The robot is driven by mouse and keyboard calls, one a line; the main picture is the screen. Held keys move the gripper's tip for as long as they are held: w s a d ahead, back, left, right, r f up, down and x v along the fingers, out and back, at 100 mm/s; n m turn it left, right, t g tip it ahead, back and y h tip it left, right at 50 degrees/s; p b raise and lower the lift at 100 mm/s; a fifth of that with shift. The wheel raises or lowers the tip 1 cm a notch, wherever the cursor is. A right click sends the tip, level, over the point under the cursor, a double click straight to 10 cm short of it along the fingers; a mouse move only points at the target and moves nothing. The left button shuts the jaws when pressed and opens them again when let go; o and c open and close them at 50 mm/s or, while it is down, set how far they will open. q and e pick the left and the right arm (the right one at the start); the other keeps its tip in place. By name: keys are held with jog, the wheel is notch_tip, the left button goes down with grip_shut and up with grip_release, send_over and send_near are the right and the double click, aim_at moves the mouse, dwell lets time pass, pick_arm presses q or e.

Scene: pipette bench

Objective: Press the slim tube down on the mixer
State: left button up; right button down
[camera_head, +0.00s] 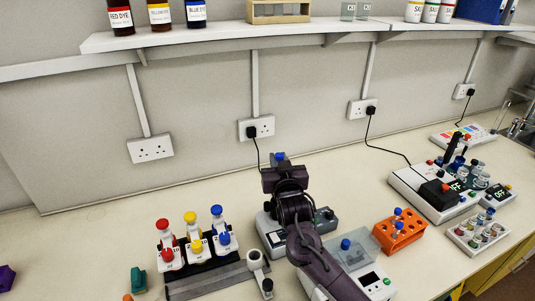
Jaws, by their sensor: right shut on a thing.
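The mixer (270,236) is a low grey box on the bench, with a dark knob on its right side and a cable running up to a wall socket. My right arm crosses in front of it and hides its middle. My right gripper (284,176) is over the mixer, shut on the slim tube. Only the tube's blue cap (279,157) shows, above the gripper. The tube's lower end is hidden, so I cannot tell whether it touches the mixer. My left gripper is not in view.
A rack with red, yellow and blue capped bottles (193,247) stands left of the mixer. An orange rack (402,236) with blue-capped tubes stands to the right. A white device (368,279) sits in front right. Further right is a larger white instrument (425,200). A shelf (230,35) runs above.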

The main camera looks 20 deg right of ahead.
jog(key=shift+w+a, duration=0.1)
jog(key=shift+a, duration=0.1)
jog(key=shift+d+f+b, duration=0.4)
jog(key=shift+d+f, duration=0.1)
jog(key=shift+f, duration=0.35)
jog(key=shift+a+f+b, duration=0.2)
jog(key=shift+f+b, duration=0.75)
jog(key=shift+b, duration=0.2)
jog(key=shift+f+b, duration=0.6)
jog(key=shift+f, duration=0.1)
jog(key=shift+f+b, duration=1.2)
jog(key=shift+f, duration=0.45)
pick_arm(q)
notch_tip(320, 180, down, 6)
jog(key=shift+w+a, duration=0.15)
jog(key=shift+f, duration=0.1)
